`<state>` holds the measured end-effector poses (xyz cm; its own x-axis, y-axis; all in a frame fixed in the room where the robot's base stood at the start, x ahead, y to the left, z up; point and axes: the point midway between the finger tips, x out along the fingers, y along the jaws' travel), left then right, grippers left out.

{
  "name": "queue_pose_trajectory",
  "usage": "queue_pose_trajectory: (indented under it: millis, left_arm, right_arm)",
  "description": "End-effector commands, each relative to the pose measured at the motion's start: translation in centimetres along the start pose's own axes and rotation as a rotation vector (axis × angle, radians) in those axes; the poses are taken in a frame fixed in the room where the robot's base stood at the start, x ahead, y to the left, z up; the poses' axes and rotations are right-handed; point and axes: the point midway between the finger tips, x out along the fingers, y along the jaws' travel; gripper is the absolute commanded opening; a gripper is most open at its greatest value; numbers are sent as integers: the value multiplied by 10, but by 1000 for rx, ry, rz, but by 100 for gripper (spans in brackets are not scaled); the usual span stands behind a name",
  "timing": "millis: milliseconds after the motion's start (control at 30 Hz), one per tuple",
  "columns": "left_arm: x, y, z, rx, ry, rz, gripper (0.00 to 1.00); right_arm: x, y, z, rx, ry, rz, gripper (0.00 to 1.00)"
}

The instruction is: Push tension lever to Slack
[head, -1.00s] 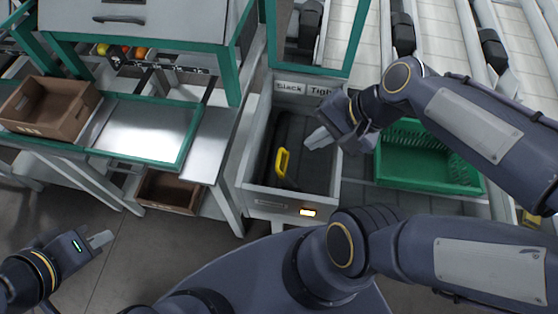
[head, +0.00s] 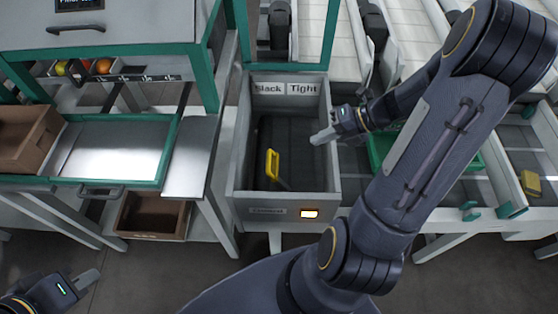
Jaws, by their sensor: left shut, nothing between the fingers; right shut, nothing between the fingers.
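The tension lever has a yellow handle (head: 272,165) and stands inside an open grey box (head: 236,185). The handle leans to the left, below the Slack label (head: 268,88). The Tight label (head: 303,88) is beside it on the right. My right gripper (head: 322,136) is shut and empty, over the right part of the box, pointing left. It is to the right of the handle and apart from it. My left gripper (head: 88,281) is shut and empty, low at the left over the floor, far from the lever.
A green crate (head: 378,150) is right of the box, partly hidden by my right arm. A metal-topped table (head: 112,152) and a brown box (head: 25,137) are at the left. Roller belts run behind.

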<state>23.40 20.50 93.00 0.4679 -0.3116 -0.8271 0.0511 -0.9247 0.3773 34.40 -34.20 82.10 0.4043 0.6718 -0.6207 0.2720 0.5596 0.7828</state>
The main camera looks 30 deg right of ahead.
Motion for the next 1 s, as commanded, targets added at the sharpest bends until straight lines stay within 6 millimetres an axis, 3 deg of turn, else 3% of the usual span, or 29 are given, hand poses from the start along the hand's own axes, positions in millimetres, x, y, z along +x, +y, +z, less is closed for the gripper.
queue_pose_trajectory:
  millis: [267, 700, 1000]
  left_arm:
    - [6, -3, 3, 0, 1, 0, 0]
    - [26, -12, 13, 0, 0, 0, 0]
    - [30, -14, 15, 0, 0, 0, 0]
  right_arm:
    - [26, -7, 2, 66, -3, 7, 0]
    - [117, -7, 2, 61, -2, 6, 0]
    - [140, -5, 3, 62, -6, 5, 0]
